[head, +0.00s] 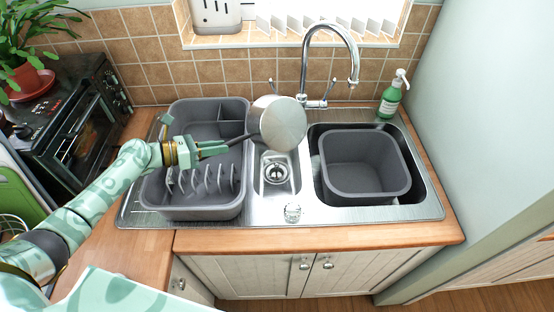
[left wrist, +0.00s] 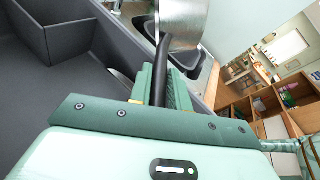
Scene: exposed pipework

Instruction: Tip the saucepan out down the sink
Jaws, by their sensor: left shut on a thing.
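The silver saucepan (head: 281,122) is held in the air over the back of the small middle sink basin (head: 263,187), tilted steeply. I cannot see any contents, and I cannot tell whether its round face is the base. My left gripper (head: 222,148) is shut on the pan's dark handle (head: 243,139). In the left wrist view the handle (left wrist: 161,72) runs between the fingers (left wrist: 163,88) up to the shiny pan (left wrist: 184,22). The basin's drain (head: 275,173) is visible below the pan. My right gripper is not in view.
A grey dish rack (head: 195,212) stands on the left drainer. A grey bowl (head: 365,165) sits in the right basin. A tall chrome tap (head: 304,70) rises behind the pan. A green soap bottle (head: 390,100) is at back right.

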